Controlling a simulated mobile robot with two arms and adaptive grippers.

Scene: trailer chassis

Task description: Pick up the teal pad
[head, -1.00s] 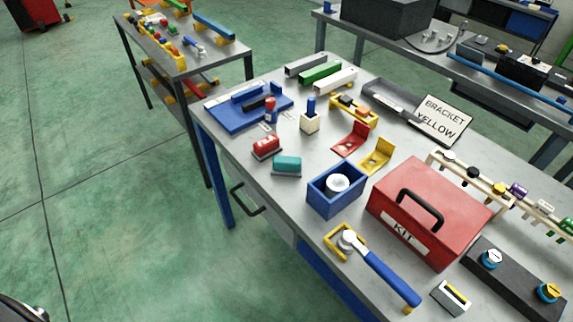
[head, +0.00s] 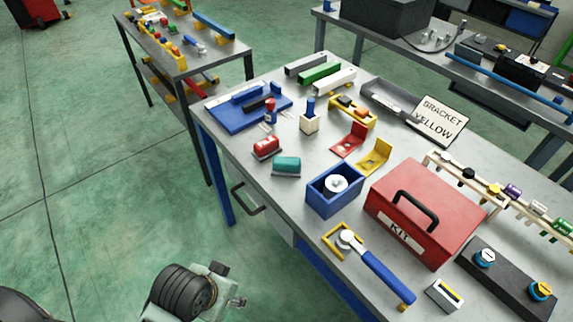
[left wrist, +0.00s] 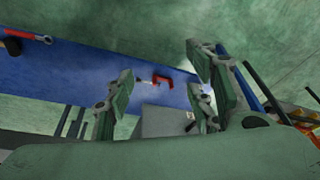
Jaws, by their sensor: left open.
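The teal pad (head: 287,164) is a small rounded block on a light base, lying on the grey workbench near its left edge in the head view. A similar red pad (head: 266,147) sits just behind it to the left. My left arm shows at the bottom of the head view, over the floor, low and well short of the pad. My left gripper (left wrist: 160,88) shows in the left wrist view with its green-grey fingers spread and nothing between them. I cannot make out the teal pad in that view. My right gripper is not in view.
A blue open box (head: 335,190) stands right of the teal pad, with a red KIT case (head: 425,215) beyond. A blue-handled tool (head: 375,270) lies near the front edge. A blue fixture (head: 245,108) lies behind. Open floor (head: 120,220) lies left of the bench.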

